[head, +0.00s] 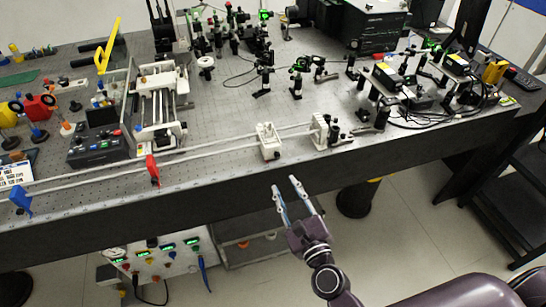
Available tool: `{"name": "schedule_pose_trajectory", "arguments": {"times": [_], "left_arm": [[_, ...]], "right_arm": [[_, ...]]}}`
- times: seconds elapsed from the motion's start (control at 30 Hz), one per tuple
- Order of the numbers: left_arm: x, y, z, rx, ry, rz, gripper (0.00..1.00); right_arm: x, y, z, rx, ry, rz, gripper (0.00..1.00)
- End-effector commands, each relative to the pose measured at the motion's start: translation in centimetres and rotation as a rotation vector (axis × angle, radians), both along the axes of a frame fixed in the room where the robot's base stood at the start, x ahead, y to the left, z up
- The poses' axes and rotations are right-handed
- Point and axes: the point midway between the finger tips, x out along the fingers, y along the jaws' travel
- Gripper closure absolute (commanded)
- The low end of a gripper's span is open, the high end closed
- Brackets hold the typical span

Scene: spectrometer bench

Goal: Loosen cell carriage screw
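A white carriage block (268,141) sits on a pair of long pale rails (215,152) along the front of the bench. It looks like the cell carriage; its screw is too small to make out. My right gripper (285,183) is in front of the bench's front edge, below the white block in the picture. Its two fingers are apart and point towards the bench, with nothing between them. It is not touching the carriage. My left gripper is not in view.
A white end block (320,131) holds the rails at the right. A red clamp-like part (153,170) and a blue one (20,198) stand along the rails at the left. Optics posts crowd the back and right. The dark bench front (220,190) lies beyond the gripper.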

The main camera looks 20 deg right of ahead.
Motion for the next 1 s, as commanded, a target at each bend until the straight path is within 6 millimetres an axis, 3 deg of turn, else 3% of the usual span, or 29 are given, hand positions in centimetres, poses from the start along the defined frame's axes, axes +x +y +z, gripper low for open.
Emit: {"name": "schedule_pose_trajectory", "arguments": {"times": [0.1, 0.2, 0.63, 1.0], "left_arm": [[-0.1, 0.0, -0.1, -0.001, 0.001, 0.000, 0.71], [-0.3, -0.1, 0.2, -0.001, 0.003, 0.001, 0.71], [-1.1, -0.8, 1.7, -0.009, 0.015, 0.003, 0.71], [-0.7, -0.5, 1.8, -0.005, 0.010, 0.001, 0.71]], "right_arm": [[0.2, -0.5, 2.6, 0.120, -0.041, -0.022, 0.71], [0.8, -0.6, 3.2, 0.145, -0.050, -0.027, 0.71], [6.9, -0.3, 3.1, 0.139, -0.047, -0.024, 0.71], [8.0, -0.3, 2.9, 0.139, -0.047, -0.025, 0.71]]}}
